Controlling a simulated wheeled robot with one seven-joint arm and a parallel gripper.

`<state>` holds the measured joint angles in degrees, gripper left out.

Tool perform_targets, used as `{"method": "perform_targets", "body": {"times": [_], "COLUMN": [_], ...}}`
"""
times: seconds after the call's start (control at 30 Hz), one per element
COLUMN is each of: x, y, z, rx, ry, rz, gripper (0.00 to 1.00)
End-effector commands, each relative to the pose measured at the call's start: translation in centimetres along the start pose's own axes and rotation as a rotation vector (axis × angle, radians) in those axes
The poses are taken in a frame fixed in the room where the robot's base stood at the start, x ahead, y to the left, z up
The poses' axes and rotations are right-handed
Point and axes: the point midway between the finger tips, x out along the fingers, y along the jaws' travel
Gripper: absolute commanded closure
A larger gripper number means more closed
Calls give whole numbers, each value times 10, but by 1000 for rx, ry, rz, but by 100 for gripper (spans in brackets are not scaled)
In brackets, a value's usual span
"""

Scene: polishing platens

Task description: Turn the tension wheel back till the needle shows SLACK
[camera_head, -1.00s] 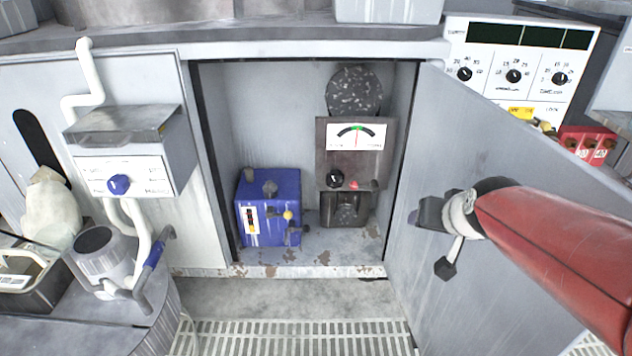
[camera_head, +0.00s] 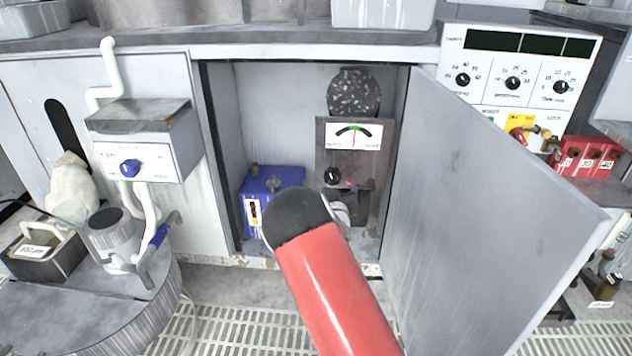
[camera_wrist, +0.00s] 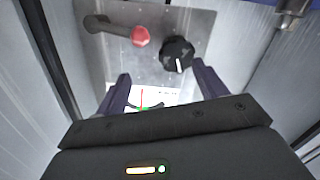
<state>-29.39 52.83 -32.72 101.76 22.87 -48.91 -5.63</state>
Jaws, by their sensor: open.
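A black round knob (camera_head: 332,175) with a white mark, likely the tension wheel, sits on a grey metal panel inside the open cabinet; it also shows in the wrist view (camera_wrist: 178,53). Above it is a white gauge (camera_head: 370,135) with a green band; its red needle stands near the middle of the scale. The gauge lettering is too small to read surely. In the wrist view my gripper (camera_wrist: 162,76) is open and empty, facing the panel, with the knob beyond its fingertips, nearer the right finger. My arm hides part of the cabinet in the head view.
A red-tipped lever (camera_wrist: 140,37) is beside the knob on the panel. A blue box (camera_head: 285,180) stands left in the cabinet. The speckled dark disc (camera_head: 354,92) is above the gauge. The open cabinet door (camera_head: 470,200) bounds the right side.

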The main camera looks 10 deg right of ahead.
Motion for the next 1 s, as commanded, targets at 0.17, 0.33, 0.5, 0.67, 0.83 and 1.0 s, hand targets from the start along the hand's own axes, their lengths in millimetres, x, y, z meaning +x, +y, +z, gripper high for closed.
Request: {"method": "perform_targets", "body": {"times": [0.17,0.33,0.5,0.67,0.83,1.0], "x": [6,22,49,70,81,83], "y": [-14,-14,-14,-14,-15,-15], "z": [7,5,3,2,1,1], "rx": [-51,-54,-54,-53,-53,-53], "ry": [71,81,80,78,77,76], "rz": [-2,-1,-1,-2,-3,-3], "gripper": [29,29,29,29,29,29]}}
